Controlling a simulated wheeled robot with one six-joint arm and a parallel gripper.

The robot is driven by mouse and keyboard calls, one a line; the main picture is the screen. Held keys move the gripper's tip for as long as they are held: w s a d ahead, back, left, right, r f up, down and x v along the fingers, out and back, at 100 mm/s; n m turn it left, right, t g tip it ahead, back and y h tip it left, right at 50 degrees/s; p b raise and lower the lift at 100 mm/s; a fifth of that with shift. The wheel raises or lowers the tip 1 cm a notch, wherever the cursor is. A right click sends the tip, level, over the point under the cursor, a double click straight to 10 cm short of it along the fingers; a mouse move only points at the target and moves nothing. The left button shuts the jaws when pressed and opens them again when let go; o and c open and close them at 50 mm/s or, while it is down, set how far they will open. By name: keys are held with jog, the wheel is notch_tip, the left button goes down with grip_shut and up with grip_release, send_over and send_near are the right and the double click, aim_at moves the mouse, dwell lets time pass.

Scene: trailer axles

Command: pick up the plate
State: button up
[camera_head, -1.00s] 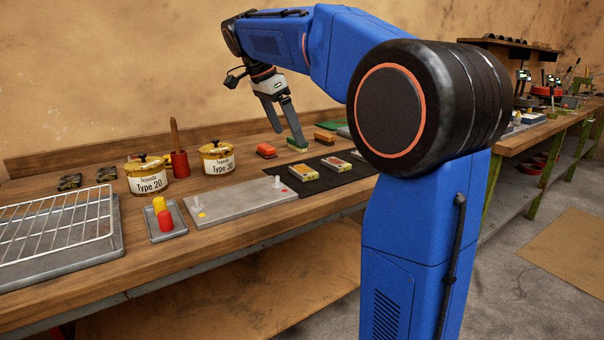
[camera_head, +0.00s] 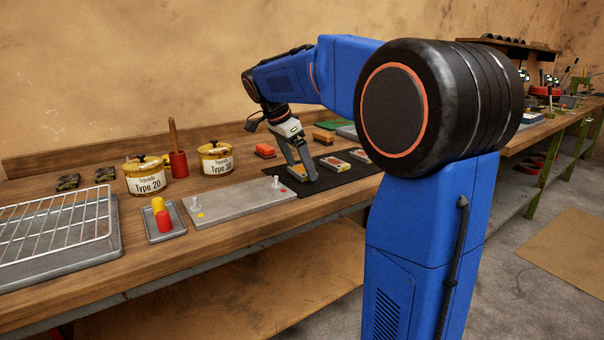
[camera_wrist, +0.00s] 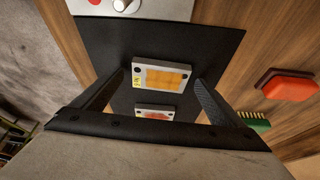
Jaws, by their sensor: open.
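A small grey plate with orange-yellow squares and a yellow label (camera_wrist: 160,76) lies flat on a black mat (camera_wrist: 200,38). My gripper (camera_wrist: 160,77) is open above this plate, one finger to each side of it in the wrist view. A gap shows between each finger and the plate's ends. In the head view my gripper (camera_head: 303,178) points down at the mat's left part and partly hides the plate (camera_head: 297,170). A second plate with a reddish face (camera_head: 335,163) lies to the right, and a third (camera_head: 360,156) beyond it.
A grey board with white pegs (camera_head: 235,203) adjoins the mat's left side. A red-orange block (camera_head: 265,151) and a green brush (camera_wrist: 254,121) lie behind the mat. Two labelled tins (camera_head: 147,176), a small tray (camera_head: 164,225) and a wire rack (camera_head: 50,235) stand farther left.

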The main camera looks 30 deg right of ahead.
jog(key=shift+f, duration=0.15)
jog(key=c, duration=1.6)
jog(key=shift+c, duration=0.2)
jog(key=shift+r, duration=0.2)
notch_tip(320, 180, up, 28)
jog(key=shift+f, duration=0.15)
